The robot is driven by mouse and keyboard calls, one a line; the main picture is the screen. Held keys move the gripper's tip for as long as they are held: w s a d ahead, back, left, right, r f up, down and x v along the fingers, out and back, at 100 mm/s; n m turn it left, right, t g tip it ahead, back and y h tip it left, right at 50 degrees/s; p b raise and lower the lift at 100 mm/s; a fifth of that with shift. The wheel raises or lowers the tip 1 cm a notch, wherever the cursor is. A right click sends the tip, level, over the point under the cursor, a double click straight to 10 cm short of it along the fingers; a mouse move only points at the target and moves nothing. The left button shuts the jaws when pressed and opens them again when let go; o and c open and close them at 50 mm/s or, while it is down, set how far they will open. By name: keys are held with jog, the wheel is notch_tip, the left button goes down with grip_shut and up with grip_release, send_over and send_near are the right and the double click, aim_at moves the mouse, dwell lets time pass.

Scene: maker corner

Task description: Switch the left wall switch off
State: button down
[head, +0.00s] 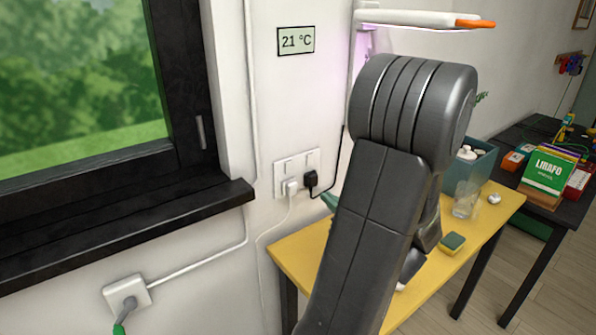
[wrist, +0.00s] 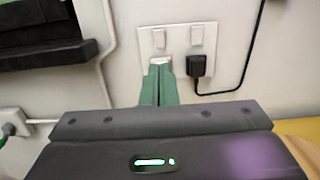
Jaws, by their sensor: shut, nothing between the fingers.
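A white wall plate (head: 281,178) carries two rocker switches side by side above two sockets; it also shows in the wrist view (wrist: 178,53). The left wall switch (wrist: 158,39) is a small white rocker, and the right switch (wrist: 196,34) is beside it. I cannot tell which way either is tipped. My gripper (wrist: 160,68) is shut and empty, its green fingers pointing at the plate, with the tips appearing just below the left switch. I cannot tell whether they touch anything. In the head view my arm hides most of the gripper.
A white plug (head: 291,187) sits below the left switch and a black plug (head: 310,181) with a cord below the right. A dark window sill (head: 120,225) juts out at left. A yellow table (head: 478,222) stands below, holding a sponge (head: 452,242) and a glass (head: 464,203).

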aim_at(291, 163)
jog(key=shift+w+a, duration=0.1)
jog(key=p+x, duration=0.2)
jog(key=x, duration=1.1)
jog(key=shift+w+a+r, duration=0.1)
jog(key=shift+w+a, duration=0.1)
jog(key=shift+w, duration=0.15)
jog(key=shift+w+a+r, duration=0.2)
jog(key=shift+w, duration=0.05)
jog(key=shift+s+d+r+p, duration=0.1)
jog(key=shift+r+p, duration=0.15)
jog(key=shift+p, duration=0.05)
jog(key=shift+d, duration=0.1)
